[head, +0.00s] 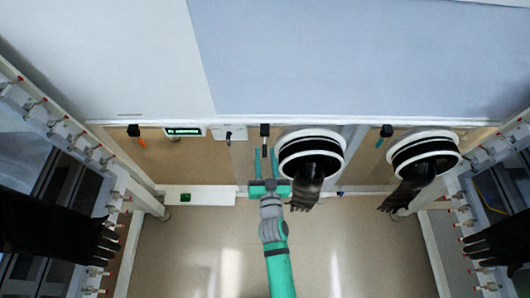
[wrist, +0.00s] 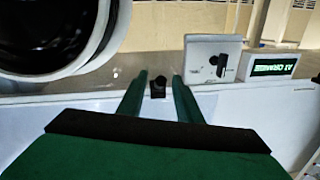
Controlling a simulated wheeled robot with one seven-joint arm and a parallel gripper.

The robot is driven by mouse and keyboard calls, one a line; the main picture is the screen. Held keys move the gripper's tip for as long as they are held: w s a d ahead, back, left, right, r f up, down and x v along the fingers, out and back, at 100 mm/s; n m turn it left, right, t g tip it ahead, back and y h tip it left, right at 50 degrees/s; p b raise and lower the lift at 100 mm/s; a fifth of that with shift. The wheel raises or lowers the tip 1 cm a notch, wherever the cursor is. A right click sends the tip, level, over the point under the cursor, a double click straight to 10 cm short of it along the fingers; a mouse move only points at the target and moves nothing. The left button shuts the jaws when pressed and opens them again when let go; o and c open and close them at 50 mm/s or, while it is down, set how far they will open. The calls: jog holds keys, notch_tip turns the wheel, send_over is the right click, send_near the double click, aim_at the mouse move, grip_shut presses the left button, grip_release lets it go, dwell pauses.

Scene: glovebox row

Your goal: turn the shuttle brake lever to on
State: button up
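A pale plate (head: 241,132) on the front wall carries a small dark lever (head: 228,135). The same lever (wrist: 222,66) shows in the wrist view, pointing down on its plate, with faint small marks beside it that I cannot read. No readable label tells me that this is the shuttle brake lever. My gripper (head: 266,154) is open and empty, to the right of that plate in the head view. A black handle (head: 265,131) lies just ahead of its fingertips. In the wrist view a black block (wrist: 158,85) sits between the two green fingers, apparently not gripped.
A round glove port (head: 311,139) with a hanging black glove is close right of my gripper; another port (head: 424,143) is farther right. An orange-tipped handle (head: 136,136), a green-lit display (head: 183,131) and a blue-tipped handle (head: 384,135) line the wall. The floor below is clear.

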jog(key=shift+w, duration=0.8)
jog(key=shift+a, duration=0.1)
